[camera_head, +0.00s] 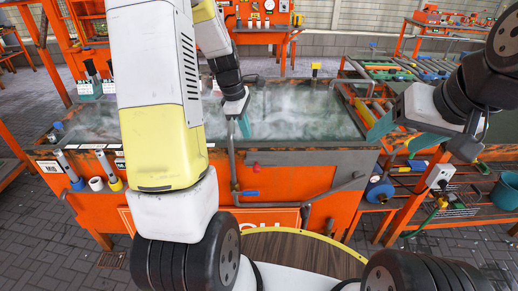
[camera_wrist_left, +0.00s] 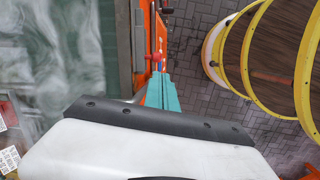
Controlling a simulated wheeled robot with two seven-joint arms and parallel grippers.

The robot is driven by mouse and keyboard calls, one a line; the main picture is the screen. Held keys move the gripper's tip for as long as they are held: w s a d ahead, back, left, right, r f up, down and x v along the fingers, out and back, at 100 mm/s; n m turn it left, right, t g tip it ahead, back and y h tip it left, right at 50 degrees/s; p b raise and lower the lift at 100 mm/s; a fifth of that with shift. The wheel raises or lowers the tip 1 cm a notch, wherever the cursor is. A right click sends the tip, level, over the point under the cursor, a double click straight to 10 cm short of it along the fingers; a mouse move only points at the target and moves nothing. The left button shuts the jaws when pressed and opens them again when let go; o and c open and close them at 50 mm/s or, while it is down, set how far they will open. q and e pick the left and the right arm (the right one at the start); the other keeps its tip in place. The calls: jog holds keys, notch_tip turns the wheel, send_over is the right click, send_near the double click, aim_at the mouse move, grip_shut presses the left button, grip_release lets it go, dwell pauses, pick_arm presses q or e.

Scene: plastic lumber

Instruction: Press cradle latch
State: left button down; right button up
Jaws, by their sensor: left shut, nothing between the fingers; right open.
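My left gripper (camera_head: 244,126) has teal fingers closed together with nothing between them. It is over the front rim of the steaming orange tank (camera_head: 290,185), near a grey pipe (camera_head: 234,165). In the left wrist view its fingers (camera_wrist_left: 162,92) point toward a small red knob (camera_wrist_left: 153,57) on the tank's front, with a gap in the picture. The red knob (camera_head: 256,166) and a blue handle (camera_head: 249,193) also show in the head view. I cannot tell which part is the cradle latch. My right gripper (camera_head: 400,132) is open and empty, at the tank's right end.
An orange roller rack (camera_head: 375,70) stands at the back right. A teal bucket (camera_head: 507,190) and a blue wheel-like part (camera_head: 380,191) are at the right.

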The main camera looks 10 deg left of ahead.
aim_at(262, 162)
pick_arm(q)
notch_tip(262, 162, down, 6)
jog(key=w+a+n+g, duration=0.1)
jog(key=a+n, duration=0.1)
jog(key=n, duration=0.1)
jog(key=shift+w+f, duration=0.2)
jog(key=shift+w, duration=0.2)
jog(key=shift+f, duration=0.1)
notch_tip(262, 162, down, 10)
jog(key=d, duration=0.1)
jog(key=shift+w+d+r, duration=0.2)
jog(key=shift+w+d, duration=0.1)
jog(key=shift+d, duration=0.1)
jog(key=shift+w+d, duration=0.2)
jog(key=shift+d, duration=0.55)
jog(key=shift+w+d, duration=0.15)
jog(key=shift+d, duration=0.65)
jog(key=shift+w+d, duration=0.2)
jog(key=shift+d, duration=0.55)
